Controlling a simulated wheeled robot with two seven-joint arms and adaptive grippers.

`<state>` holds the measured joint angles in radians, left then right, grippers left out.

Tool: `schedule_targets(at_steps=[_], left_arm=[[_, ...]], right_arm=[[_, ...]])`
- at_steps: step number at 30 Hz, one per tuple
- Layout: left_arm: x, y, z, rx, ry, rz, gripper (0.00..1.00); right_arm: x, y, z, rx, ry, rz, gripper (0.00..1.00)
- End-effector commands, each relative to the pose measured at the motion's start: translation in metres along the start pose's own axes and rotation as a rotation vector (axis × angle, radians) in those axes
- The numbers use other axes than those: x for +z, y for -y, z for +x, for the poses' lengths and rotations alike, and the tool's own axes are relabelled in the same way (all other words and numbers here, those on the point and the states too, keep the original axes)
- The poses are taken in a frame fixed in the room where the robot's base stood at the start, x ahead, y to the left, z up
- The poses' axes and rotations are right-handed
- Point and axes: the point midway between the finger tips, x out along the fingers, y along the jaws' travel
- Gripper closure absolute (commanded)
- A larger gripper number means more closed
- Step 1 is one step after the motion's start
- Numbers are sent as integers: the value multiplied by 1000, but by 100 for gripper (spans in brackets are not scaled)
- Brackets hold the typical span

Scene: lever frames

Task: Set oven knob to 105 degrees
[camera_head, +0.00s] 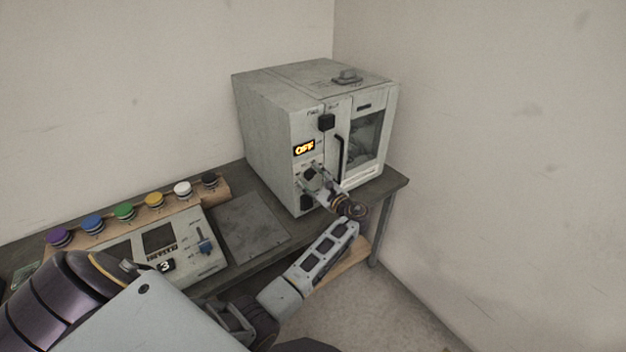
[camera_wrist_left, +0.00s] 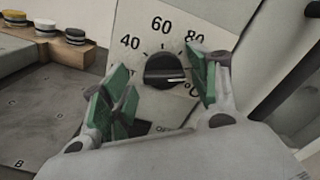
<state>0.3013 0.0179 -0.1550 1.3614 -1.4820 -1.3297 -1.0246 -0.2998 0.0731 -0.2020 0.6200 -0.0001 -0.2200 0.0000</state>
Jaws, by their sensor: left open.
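The oven (camera_head: 270,120) is a worn grey box at the back of the table. Its small display (camera_head: 304,148) reads OFF in orange. In the left wrist view the black round oven knob (camera_wrist_left: 165,68) sits on a white dial marked 40, 60 and 80, with further figures partly covered at the lower right. The knob's pale pointer line points right and slightly down. My left gripper (camera_head: 318,178) is at the oven's front panel. In the left wrist view its green-padded fingers (camera_wrist_left: 162,80) are open on either side of the knob, with visible gaps. My right gripper is not seen.
A black knob (camera_head: 326,122) sits higher on the panel, beside the door handle (camera_head: 340,155). Left of the oven are a flat grey plate (camera_head: 250,228), a control box (camera_head: 190,240) and a wooden strip with several coloured buttons (camera_head: 155,200). A wall stands to the right.

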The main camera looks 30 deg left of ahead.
Motion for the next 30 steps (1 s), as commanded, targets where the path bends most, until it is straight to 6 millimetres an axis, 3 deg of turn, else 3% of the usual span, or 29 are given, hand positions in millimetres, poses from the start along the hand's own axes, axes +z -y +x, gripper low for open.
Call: schedule_targets(at_steps=[6,14,30], left_arm=[[1,2,0,-2,1,-3,40],[1,2,-14,-4,1,-4,40],[0,0,-88,-1,0,-1,40]], right_arm=[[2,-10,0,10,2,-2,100],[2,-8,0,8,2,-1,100],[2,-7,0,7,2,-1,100]])
